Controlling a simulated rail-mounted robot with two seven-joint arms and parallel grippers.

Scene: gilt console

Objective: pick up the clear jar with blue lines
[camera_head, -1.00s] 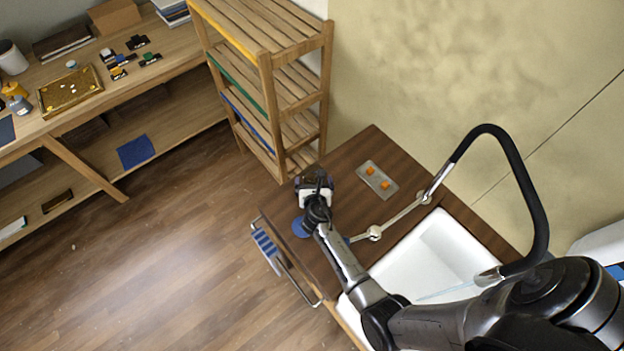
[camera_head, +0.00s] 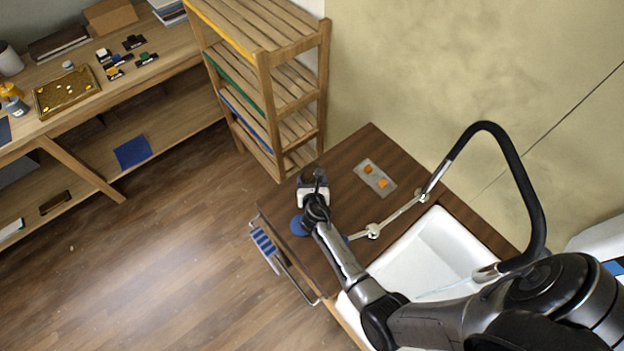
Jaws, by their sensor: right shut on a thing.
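My right gripper (camera_head: 313,180) is over the far left part of the dark wooden counter (camera_head: 345,150), seen from above. It is shut on a small greyish, see-through thing (camera_head: 308,175), which appears to be the clear jar. The gripper hides most of it, and I cannot make out its blue lines. I cannot tell whether it touches the counter. A blue round mat (camera_head: 298,226) lies just beside my right wrist. My left gripper is not in view.
A grey plate with two orange pieces (camera_head: 375,178) lies right of the gripper. A white sink (camera_head: 440,245) and black hose tap (camera_head: 520,170) are nearer. A slatted wooden shelf (camera_head: 262,90) stands behind. A rail with a blue striped cloth (camera_head: 263,241) edges the counter.

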